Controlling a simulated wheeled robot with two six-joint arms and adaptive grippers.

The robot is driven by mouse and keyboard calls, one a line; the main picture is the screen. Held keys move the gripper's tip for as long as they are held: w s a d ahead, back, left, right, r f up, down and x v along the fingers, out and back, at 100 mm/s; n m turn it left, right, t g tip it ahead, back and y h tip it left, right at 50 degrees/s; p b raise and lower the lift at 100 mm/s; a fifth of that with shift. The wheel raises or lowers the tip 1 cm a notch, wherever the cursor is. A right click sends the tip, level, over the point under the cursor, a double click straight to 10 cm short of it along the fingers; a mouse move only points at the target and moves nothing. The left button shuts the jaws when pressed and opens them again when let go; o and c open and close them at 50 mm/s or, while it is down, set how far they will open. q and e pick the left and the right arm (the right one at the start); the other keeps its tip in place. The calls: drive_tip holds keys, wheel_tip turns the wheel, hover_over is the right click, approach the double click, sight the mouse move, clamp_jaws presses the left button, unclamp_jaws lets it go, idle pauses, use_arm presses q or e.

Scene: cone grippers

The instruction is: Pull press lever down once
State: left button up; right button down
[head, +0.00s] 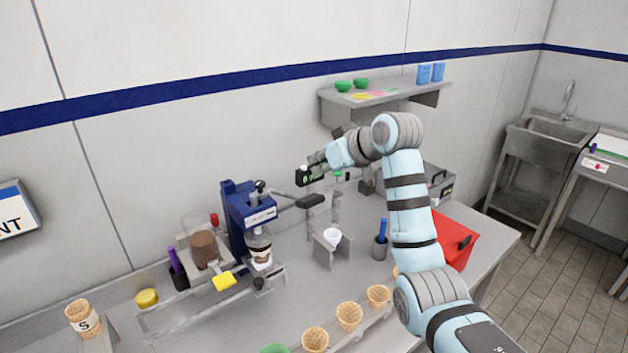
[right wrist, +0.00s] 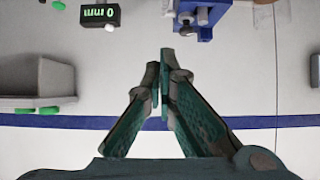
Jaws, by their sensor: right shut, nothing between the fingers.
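The blue press (head: 250,215) stands on the counter left of centre. Its lever (head: 285,197) sticks out to the right, roughly level, and ends in a black grip (head: 310,201). My right gripper (head: 317,160) is up beside the wall, above the black grip in the picture and apart from it. In the right wrist view the right gripper (right wrist: 160,62) has its fingers together with nothing between them. Part of the blue press (right wrist: 195,18) shows upside down at the top of that view. My left gripper is not in view.
A black display (head: 303,178) with green digits is close to my right gripper. A wall shelf (head: 385,95) is above my right arm. A cone holder with waffle cones (head: 349,316) is in front, and a red box (head: 455,240) stands to the right.

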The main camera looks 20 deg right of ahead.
sight(314, 197)
drive_tip(key=x, duration=0.3)
drive_tip(key=shift+w+a+f+p, duration=0.1)
drive_tip(key=shift+w+a+p, duration=0.05)
drive_tip(key=shift+w+p, duration=0.25)
drive_tip(key=f, duration=0.3)
drive_tip(key=shift+s+d+f+p, duration=0.2)
drive_tip(key=shift+s+f+p, duration=0.1)
drive_tip(key=shift+s+p, duration=0.1)
drive_tip(key=shift+s+d+f, duration=0.1)
drive_tip(key=shift+s+f, duration=0.15)
